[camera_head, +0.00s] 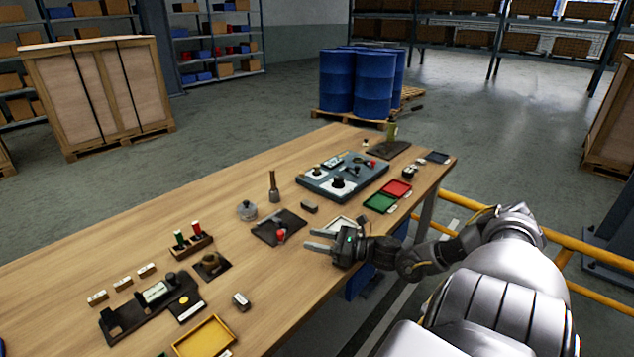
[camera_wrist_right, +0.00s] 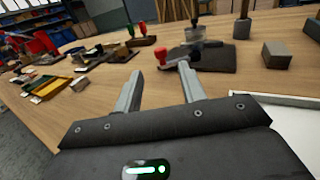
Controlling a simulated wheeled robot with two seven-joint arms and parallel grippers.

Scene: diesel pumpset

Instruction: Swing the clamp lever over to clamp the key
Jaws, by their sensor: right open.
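A dark fixture plate (camera_head: 292,222) lies on the bench and carries a small red knob (camera_head: 280,236), which looks like the end of the clamp lever. The plate (camera_wrist_right: 215,58) and red knob (camera_wrist_right: 163,59) also show in the right wrist view. The key cannot be made out clearly. My right gripper (camera_head: 312,240) is open and empty, just right of the plate, its fingers pointing left toward the knob. In the wrist view the knob appears between and beyond the fingertips (camera_wrist_right: 160,68), with no contact visible. My left gripper is out of view.
A small dark block (camera_head: 309,207), a wooden-handled tool (camera_head: 273,186) and a grey round part (camera_head: 246,210) stand near the plate. A white-rimmed tray (camera_head: 343,222) lies behind my right gripper. A block with red and green handles (camera_head: 193,246) stands to the left.

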